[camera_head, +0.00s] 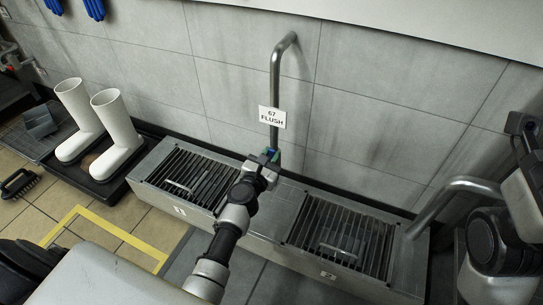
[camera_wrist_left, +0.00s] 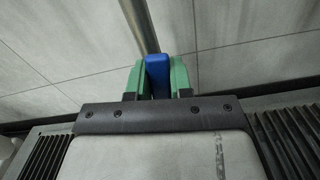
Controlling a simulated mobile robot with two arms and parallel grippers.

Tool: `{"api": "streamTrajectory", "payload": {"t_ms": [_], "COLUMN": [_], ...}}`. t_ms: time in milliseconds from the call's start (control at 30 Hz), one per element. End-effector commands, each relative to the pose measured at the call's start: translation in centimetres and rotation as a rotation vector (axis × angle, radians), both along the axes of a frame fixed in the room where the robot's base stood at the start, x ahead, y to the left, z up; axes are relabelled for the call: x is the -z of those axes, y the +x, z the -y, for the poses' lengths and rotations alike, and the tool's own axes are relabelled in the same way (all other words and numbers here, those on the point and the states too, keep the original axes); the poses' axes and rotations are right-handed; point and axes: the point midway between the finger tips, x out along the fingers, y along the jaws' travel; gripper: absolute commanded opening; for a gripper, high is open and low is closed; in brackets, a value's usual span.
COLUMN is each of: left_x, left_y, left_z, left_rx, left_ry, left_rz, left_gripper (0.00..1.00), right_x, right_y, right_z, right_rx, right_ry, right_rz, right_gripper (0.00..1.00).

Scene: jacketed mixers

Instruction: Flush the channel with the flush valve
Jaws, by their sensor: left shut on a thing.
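The flush valve is on a vertical steel pipe (camera_head: 275,90) that rises behind the channel and bends at the top. A white sign (camera_head: 272,117) reading "67 FLUSH" hangs on it. My left gripper (camera_head: 268,158) is at the lower pipe. In the left wrist view, the green fingers of my left gripper (camera_wrist_left: 158,78) are shut on the blue valve handle (camera_wrist_left: 158,72), with the pipe (camera_wrist_left: 138,25) just behind. The steel channel (camera_head: 265,205) runs along the wall below, with a slatted grate on each side. No water shows. My right gripper does not show.
White boots (camera_head: 115,135) stand in a black tray (camera_head: 105,188) at the left. A black brush (camera_head: 19,183) lies on the tiled floor near yellow floor tape (camera_head: 120,236). A thick bent pipe (camera_head: 455,194) rises at the channel's right end. The tiled wall is close behind.

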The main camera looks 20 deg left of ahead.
Motion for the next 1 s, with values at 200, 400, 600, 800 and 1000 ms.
{"api": "streamTrajectory", "payload": {"t_ms": [200,400,600,800,1000], "left_x": [0.2,0.2,0.1,0.1,0.1], "left_y": [-0.1,-0.1,0.0,-0.8,-4.4], "left_z": [0.0,0.0,0.0,0.0,-0.1], "left_rx": [0.000,0.001,0.000,0.000,-0.001], "left_ry": [-0.001,0.000,0.001,0.001,0.000], "left_rz": [-0.004,-0.003,-0.002,-0.002,-0.005], "left_gripper": [0.00,0.44,0.47,0.47,0.47], "right_x": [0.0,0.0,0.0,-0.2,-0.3], "right_y": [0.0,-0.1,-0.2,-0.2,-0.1], "right_z": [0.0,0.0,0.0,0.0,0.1], "right_rx": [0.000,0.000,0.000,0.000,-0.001], "right_ry": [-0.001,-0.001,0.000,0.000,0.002], "right_rz": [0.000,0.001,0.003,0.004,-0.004], "right_gripper": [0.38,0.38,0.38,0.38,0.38]}}
